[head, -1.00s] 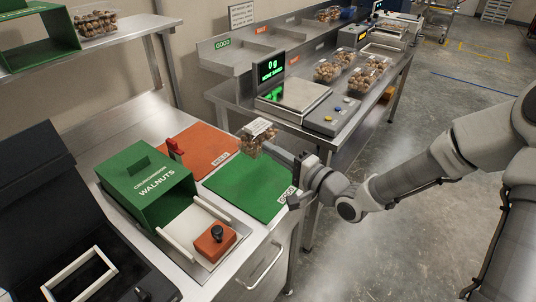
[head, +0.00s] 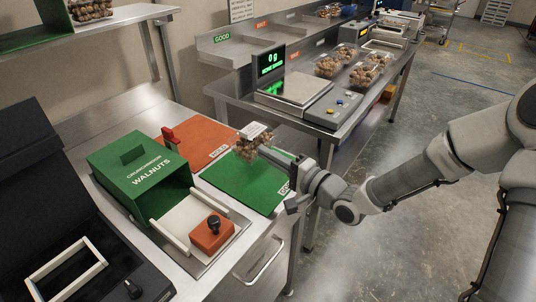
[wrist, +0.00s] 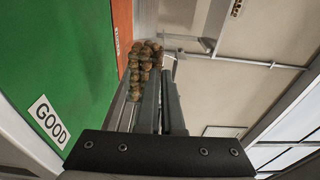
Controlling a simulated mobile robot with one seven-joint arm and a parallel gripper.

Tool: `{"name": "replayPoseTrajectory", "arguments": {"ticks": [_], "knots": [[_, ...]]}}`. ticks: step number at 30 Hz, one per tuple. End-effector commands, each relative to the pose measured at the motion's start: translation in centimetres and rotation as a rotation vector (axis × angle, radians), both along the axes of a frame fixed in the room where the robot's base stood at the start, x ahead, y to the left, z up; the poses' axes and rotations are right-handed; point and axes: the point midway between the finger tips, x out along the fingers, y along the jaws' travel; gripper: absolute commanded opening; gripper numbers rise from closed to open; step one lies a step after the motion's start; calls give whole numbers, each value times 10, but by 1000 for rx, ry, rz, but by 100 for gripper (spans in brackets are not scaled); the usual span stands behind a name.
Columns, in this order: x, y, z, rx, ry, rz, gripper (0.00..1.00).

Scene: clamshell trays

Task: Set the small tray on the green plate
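The small tray (head: 254,143) is a clear clamshell of walnuts with a white label on top. My gripper (head: 272,154) is shut on its near side and holds it up over the far part of the green plate (head: 240,186). A gap between tray and plate cannot be judged exactly, but the tray looks raised. In the wrist view my gripper's fingers (wrist: 160,90) reach toward the walnuts of the tray (wrist: 143,66), and the green plate (wrist: 55,60) with its GOOD label lies to the left. The tray's clear walls are hard to see there.
An orange plate (head: 199,138) with a red upright piece lies behind the green one. A green walnut box (head: 141,178) and an orange block with a black knob (head: 211,233) stand left and front. A scale (head: 294,91) and more filled trays (head: 362,75) are on the back bench.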

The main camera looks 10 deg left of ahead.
Motion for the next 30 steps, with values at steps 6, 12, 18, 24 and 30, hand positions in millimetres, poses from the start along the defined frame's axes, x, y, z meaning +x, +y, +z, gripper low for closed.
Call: {"name": "replayPoseTrajectory", "arguments": {"ticks": [6,12,18,24,30], "knots": [[0,0,-18,1,0,0,0],[0,0,-31,2,1,0,0],[0,0,-44,1,0,0,0],[0,0,-50,1,0,0,0],[0,0,-50,0,-1,0,0]]}}
